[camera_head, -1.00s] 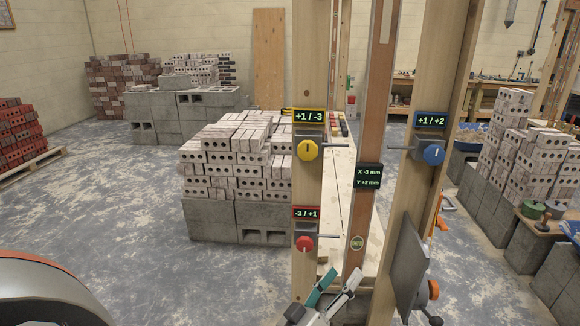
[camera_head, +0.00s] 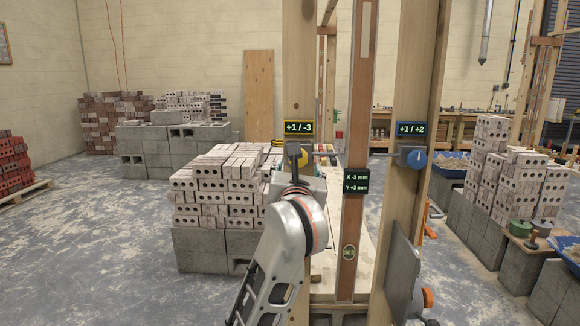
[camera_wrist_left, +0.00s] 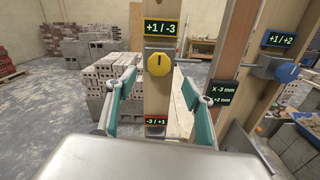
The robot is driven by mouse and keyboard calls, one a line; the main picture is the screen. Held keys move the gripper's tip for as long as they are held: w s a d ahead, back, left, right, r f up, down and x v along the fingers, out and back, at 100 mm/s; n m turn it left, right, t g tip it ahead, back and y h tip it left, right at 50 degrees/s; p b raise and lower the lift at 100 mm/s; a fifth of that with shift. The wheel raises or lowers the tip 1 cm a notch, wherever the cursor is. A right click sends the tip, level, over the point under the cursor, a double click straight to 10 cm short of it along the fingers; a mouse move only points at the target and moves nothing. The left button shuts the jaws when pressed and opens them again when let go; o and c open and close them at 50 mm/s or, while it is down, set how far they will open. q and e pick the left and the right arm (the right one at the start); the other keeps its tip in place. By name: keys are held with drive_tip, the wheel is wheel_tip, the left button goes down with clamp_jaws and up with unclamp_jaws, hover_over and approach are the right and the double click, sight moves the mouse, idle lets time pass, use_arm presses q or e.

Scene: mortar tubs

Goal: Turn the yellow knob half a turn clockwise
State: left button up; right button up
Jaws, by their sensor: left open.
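The yellow knob (camera_head: 302,157) sits on the left wooden post, below a yellow-framed display (camera_head: 299,128) reading +1 / -3. In the left wrist view the yellow knob (camera_wrist_left: 159,64) shows whole, with a near-vertical pointer mark. My left gripper (camera_wrist_left: 157,78) is open there; its teal fingers stand left and right of the knob, their tips near its lower sides. I see no clear contact. My right gripper is not in view.
A blue knob (camera_head: 413,158) is on the right post. A small display (camera_head: 356,182) reads X -3 mm, Y +2 mm on the board between. A red-framed display (camera_wrist_left: 156,121) is low on the left post; its knob is hidden. Bricks (camera_head: 215,185) stack left of the post.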

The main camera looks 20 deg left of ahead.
use_arm(q)
drive_tip(key=x, duration=0.7)
drive_tip(key=shift+w, duration=0.25)
drive_tip(key=shift+a+f, duration=0.1)
drive_tip(key=shift+a, duration=0.05)
drive_tip(key=c, duration=1.1)
